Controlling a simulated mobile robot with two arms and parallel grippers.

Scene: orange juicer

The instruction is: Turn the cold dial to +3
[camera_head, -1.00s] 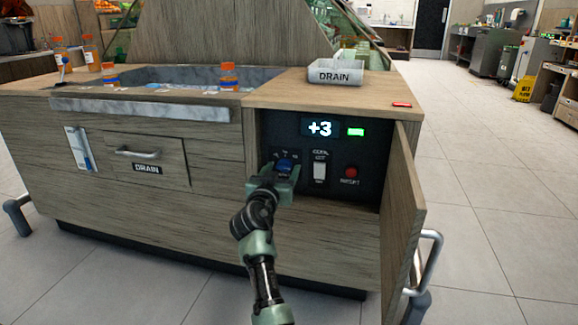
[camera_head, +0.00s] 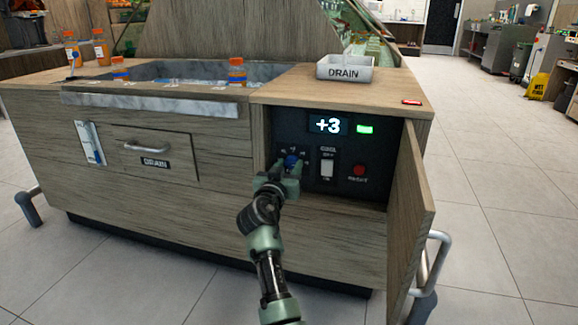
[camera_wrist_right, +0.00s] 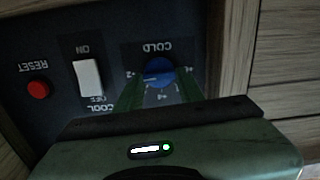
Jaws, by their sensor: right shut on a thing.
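The blue cold dial (camera_head: 291,161) sits at the left of the dark control panel inside the open cabinet. It also shows in the right wrist view (camera_wrist_right: 158,72), with its label upside down and scale marks around it. The display (camera_head: 327,124) above reads +3. My right gripper (camera_head: 286,172) is at the dial, shut on it, with a finger on each side in the wrist view (camera_wrist_right: 158,90). The gripper hides part of the dial and its scale in the head view. My left gripper is not in view.
Right of the dial are a white cool switch (camera_head: 327,168) and a red reset button (camera_head: 359,170). A green light (camera_head: 365,129) glows beside the display. The open wooden door (camera_head: 412,215) stands to the right. A white DRAIN tray (camera_head: 344,69) rests on the counter.

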